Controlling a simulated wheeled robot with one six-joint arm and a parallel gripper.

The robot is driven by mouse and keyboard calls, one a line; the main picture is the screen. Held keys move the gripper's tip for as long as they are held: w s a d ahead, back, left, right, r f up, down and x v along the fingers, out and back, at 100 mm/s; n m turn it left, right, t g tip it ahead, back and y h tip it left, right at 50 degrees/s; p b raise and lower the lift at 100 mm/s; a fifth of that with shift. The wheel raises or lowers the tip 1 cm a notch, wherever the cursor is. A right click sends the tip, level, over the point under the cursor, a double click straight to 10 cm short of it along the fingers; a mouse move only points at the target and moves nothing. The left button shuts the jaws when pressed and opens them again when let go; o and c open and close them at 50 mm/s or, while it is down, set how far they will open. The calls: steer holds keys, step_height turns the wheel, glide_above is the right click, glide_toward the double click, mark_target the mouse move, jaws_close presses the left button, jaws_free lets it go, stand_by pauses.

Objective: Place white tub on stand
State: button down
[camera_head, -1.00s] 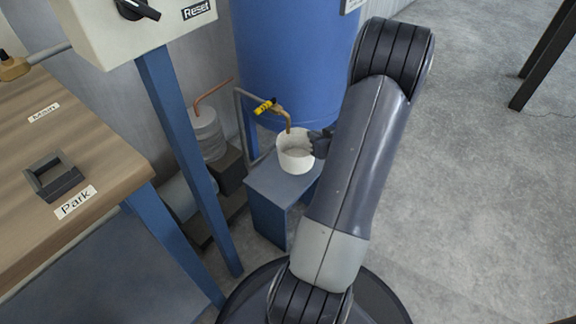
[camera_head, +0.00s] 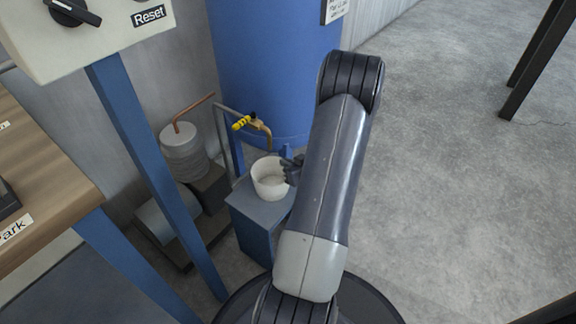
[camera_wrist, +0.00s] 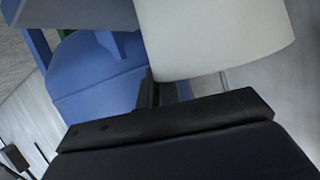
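The white tub (camera_head: 268,188) appears upright and open at the top, at the back of the blue-grey stand (camera_head: 246,207). I cannot tell whether its base rests on the stand or hovers just above it. My gripper (camera_head: 291,169) is at the tub's right side, with dark fingers against its rim. In the wrist view the tub (camera_wrist: 215,35) is large and close at the upper right, above the dark gripper body. The fingertips are mostly hidden there, so their opening does not show.
A brass tap with a yellow handle (camera_head: 243,122) hangs above the tub, in front of the blue tank (camera_head: 270,70). A blue post (camera_head: 150,170) and a wooden bench (camera_head: 45,165) stand to the left.

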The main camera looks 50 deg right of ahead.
steer(key=shift+f, duration=0.15)
steer(key=c, duration=1.6)
jaws_free()
steer(key=shift+r, duration=0.3)
steer(key=p+v, duration=0.4)
steer(key=v, duration=0.8)
